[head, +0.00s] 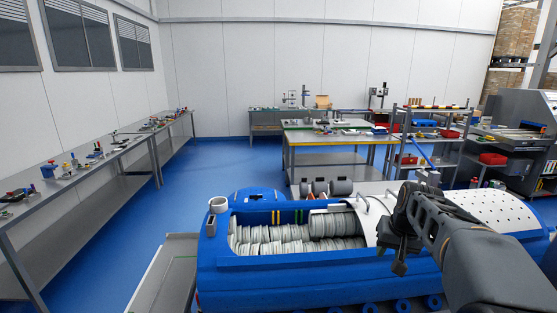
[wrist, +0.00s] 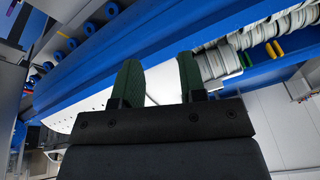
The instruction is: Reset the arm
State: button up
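My gripper (head: 400,255) is at the right of the head view, at the end of my dark arm, above the blue machine (head: 320,268) with white parts. In the wrist view my gripper (wrist: 160,85) shows two dark green fingers standing apart with a clear gap between them. A white surface of the machine shows through the gap, and nothing is held. The fingertips are hard to make out in the head view.
An open bay of the machine holds stacked grey-white discs (head: 268,242). A long bench (head: 110,158) with small parts runs along the left wall. A worktable (head: 335,138) stands behind the machine, and shelving (head: 430,150) is at right. Blue floor (head: 205,175) is clear between bench and machine.

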jog(key=s+a+f+n, duration=0.1)
jog(key=s+a+f, duration=0.1)
jog(key=s+a, duration=0.3)
jog(key=s+a+f+n+t, duration=0.1)
jog(key=s+a, duration=0.5)
jog(key=s, duration=0.6)
jog(key=shift+f+n+t+b, duration=0.35)
jog(key=shift+f+n, duration=0.15)
jog(key=shift+f, duration=0.4)
